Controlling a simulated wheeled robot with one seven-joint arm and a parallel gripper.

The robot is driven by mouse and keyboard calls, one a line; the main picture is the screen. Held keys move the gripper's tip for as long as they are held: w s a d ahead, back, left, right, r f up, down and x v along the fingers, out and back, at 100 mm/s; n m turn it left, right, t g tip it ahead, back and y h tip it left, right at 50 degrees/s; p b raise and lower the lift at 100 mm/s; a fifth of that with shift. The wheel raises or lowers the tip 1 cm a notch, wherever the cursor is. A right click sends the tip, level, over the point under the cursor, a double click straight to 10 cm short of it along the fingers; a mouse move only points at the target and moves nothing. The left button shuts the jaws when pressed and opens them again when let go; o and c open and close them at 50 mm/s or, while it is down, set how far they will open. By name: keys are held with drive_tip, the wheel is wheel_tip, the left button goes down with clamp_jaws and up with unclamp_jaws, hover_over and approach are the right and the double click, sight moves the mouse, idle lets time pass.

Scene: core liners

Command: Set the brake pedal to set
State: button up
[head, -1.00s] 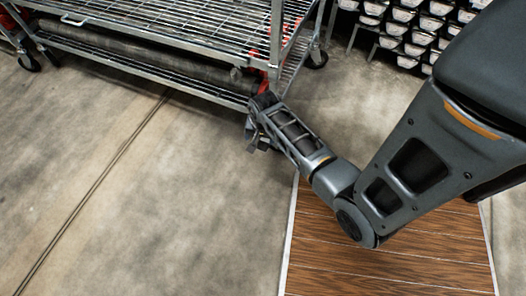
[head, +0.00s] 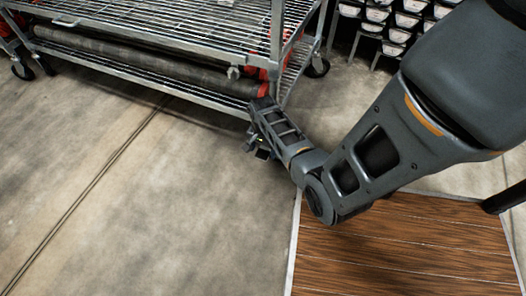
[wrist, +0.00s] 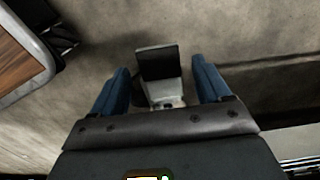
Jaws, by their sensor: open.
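In the wrist view, a pedal (wrist: 157,63) with a dark flat pad on a light grey metal body lies between my two blue fingers. It appears to be the brake pedal. My gripper (wrist: 160,68) is open, with one finger on each side of the pedal and a visible gap on both sides. Whether the pedal is raised or pressed I cannot tell. In the head view, my gripper (head: 257,148) is low over the floor at the near corner of the wire cart. My wrist hides the pedal there.
The wire-shelf cart (head: 170,95) holds a long dark roll (head: 150,58) on its lower shelf. Racks of white-ended boxes (head: 390,20) stand at the back right. A wood-topped platform (head: 400,245) is at lower right. The floor (head: 150,200) at left is clear.

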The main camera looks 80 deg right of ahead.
drive_tip(key=shift+f, duration=0.15)
drive_tip(key=shift+c, duration=0.2)
clamp_jaws()
idle(0.5)
